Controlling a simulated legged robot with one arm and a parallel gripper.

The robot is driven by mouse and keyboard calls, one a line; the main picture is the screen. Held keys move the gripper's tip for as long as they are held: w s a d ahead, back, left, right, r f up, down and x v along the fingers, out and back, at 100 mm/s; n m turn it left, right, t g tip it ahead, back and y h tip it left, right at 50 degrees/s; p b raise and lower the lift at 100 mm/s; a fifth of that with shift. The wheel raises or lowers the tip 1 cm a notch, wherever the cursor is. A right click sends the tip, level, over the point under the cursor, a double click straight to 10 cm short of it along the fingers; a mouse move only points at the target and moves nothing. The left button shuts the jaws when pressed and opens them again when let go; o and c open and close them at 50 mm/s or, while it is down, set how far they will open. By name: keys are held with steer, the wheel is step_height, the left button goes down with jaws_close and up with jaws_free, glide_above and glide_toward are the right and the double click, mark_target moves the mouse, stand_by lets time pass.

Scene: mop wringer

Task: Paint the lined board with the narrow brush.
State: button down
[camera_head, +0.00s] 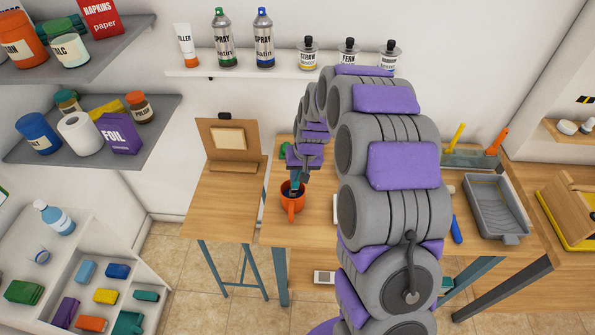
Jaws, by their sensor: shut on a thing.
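Lines on this panel are too small to tell. My gripper is right of the board and apart from it.
A yellow handle (457,137) and an orange handle (496,141) stand in a grey holder at the right. A grey paint tray (497,208) and a blue handle (456,229) lie on the table. A wall shelf (195,72) holds cans and bottles. My arm hides the table's middle.

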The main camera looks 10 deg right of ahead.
steer(key=shift+d+f, duration=0.1)
steer(key=shift+f, duration=0.3)
stand_by(0.5)
steer(key=shift+r, duration=0.1)
stand_by(0.8)
steer(key=shift+r+p, duration=1.35)
steer(key=shift+r, duration=2.6)
steer(key=c, duration=1.6)
jaws_free()
jaws_close()
